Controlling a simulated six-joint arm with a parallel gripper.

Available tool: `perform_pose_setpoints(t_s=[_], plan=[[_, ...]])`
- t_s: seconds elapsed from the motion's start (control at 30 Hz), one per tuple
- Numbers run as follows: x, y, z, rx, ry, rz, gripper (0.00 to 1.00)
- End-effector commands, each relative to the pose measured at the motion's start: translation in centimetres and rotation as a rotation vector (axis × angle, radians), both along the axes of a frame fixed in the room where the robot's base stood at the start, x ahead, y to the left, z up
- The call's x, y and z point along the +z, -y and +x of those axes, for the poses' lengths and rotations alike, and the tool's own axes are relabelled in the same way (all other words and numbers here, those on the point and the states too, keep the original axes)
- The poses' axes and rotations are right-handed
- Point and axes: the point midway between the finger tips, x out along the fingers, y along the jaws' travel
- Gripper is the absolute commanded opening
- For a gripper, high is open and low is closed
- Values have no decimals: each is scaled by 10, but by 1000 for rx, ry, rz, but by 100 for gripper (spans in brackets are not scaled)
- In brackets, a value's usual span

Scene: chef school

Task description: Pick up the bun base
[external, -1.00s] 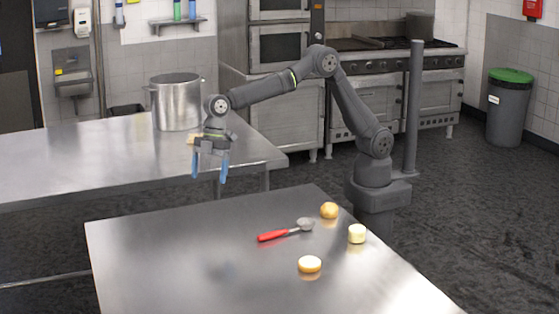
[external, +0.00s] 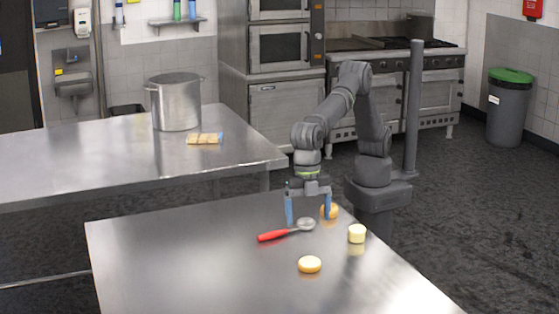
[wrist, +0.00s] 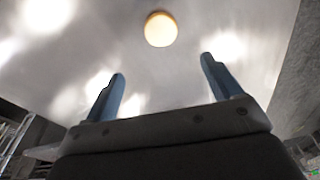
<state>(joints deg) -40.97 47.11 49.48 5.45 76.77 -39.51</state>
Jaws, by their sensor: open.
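The bun base (external: 309,264) is a low round disc with a pale top and golden edge. It lies flat on the near steel table. In the wrist view, a round pale disc with a golden rim (wrist: 160,29), which looks like the bun base, shows at the top, beyond the fingertips. My gripper (external: 308,217) is open and empty, with its blue fingers pointing down above the table's far part. It is apart from the bun base, which lies nearer the camera. The open fingers also frame bare table in the wrist view (wrist: 163,70).
A scoop with a red handle (external: 272,236) lies close to my fingers in the external view. A golden round bun (external: 332,211) is partly behind one finger. A pale yellow cylinder (external: 356,233) stands to the right. The table's left and front areas are clear.

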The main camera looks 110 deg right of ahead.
Motion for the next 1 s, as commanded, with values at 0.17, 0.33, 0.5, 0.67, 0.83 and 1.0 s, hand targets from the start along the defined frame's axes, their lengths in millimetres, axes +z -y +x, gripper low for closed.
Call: perform_pose_setpoints(t_s=[0.17, 0.33, 0.5, 0.67, 0.83, 1.0], plan=[[-42, -5, 0, 0, -3, -2, 83], [-71, -10, 1, 0, -1, 0, 83], [-83, -12, 2, 0, 0, 1, 83], [-93, -12, 1, 0, -2, -1, 83], [-117, -11, -2, 0, -2, -1, 83], [-135, -15, -1, 0, 0, 1, 83]])
